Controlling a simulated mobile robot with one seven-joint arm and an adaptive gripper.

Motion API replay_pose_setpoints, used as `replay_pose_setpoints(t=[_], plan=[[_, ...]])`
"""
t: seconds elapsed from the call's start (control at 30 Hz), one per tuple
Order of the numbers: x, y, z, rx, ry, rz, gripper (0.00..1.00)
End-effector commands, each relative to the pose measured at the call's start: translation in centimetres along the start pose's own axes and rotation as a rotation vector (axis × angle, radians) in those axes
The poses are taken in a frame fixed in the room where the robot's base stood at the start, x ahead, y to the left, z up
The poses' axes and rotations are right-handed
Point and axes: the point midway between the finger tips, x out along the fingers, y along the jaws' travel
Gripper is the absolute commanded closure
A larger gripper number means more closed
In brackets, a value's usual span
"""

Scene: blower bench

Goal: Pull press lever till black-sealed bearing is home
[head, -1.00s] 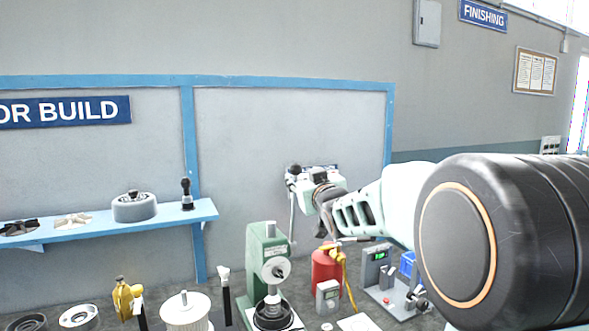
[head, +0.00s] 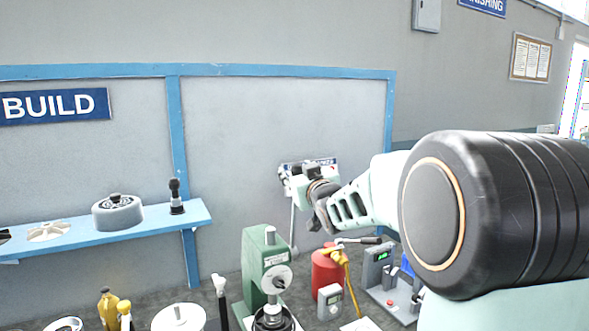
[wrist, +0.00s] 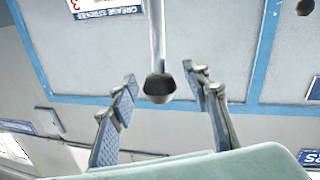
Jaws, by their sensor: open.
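The green arbor press (head: 256,262) stands on the bench at lower middle in the head view. Its thin silver lever (head: 292,222) points up from the hub side toward my gripper (head: 292,178). In the wrist view the lever rod (wrist: 156,35) ends in a black knob (wrist: 159,88) between the two fingers of my gripper (wrist: 161,78). The fingers are open, with a visible gap on each side of the knob. A dark round part (head: 272,319) sits under the press ram, cut by the frame edge. I cannot tell the bearing or its seating there.
A red canister (head: 326,270), a small grey meter (head: 330,302) and a grey fixture with a green display (head: 378,262) stand right of the press. A white spool (head: 178,318) and upright tools are left. A blue shelf (head: 150,230) hangs behind.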

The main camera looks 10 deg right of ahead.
Motion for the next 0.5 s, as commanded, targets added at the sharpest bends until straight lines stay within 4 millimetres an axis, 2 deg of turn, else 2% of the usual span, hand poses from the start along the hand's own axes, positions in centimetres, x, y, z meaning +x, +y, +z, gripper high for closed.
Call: replay_pose_setpoints(t=[0.17,0.5], plan=[[0.0,0.01,0.03,0.0,0.0,0.0,0.57],[0.0,0.02,0.0,0.0,0.0,0.0,0.95]])
